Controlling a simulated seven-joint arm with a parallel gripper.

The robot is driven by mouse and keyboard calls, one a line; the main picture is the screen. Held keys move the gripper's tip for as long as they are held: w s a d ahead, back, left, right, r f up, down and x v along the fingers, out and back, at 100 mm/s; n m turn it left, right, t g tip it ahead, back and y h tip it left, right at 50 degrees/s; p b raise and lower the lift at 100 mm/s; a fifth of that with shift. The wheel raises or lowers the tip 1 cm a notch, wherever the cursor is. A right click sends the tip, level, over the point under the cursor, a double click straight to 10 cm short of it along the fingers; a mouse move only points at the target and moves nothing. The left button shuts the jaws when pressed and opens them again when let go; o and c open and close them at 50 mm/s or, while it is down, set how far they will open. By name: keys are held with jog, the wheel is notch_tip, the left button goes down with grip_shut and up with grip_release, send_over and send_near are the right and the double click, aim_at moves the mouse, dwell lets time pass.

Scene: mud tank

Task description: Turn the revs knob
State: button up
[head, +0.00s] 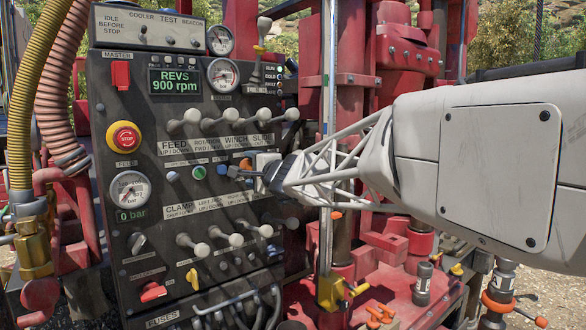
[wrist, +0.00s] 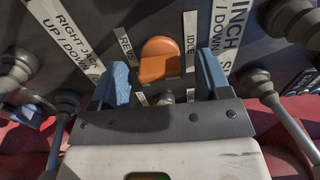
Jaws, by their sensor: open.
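The revs knob is an orange knob on the dark control panel, centred in the wrist view (wrist: 160,55), between the labels REVS and IDLE. In the head view the small orange knob (head: 246,164) shows just left of my gripper (head: 262,170). In the wrist view my gripper (wrist: 161,78) is open, with one blue finger pad to the left of the knob and one to its right. The panel display (head: 176,82) reads REVS 900 rpm.
Lever rows surround the gripper: the upper levers (head: 232,117) above and the lower levers (head: 235,239) below. A blue knob (head: 222,169) and a green knob (head: 199,173) lie to the left. A red stop button (head: 125,137) is farther left.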

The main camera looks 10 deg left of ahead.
jog(key=shift+w+a, duration=0.45)
jog(key=c, duration=0.9)
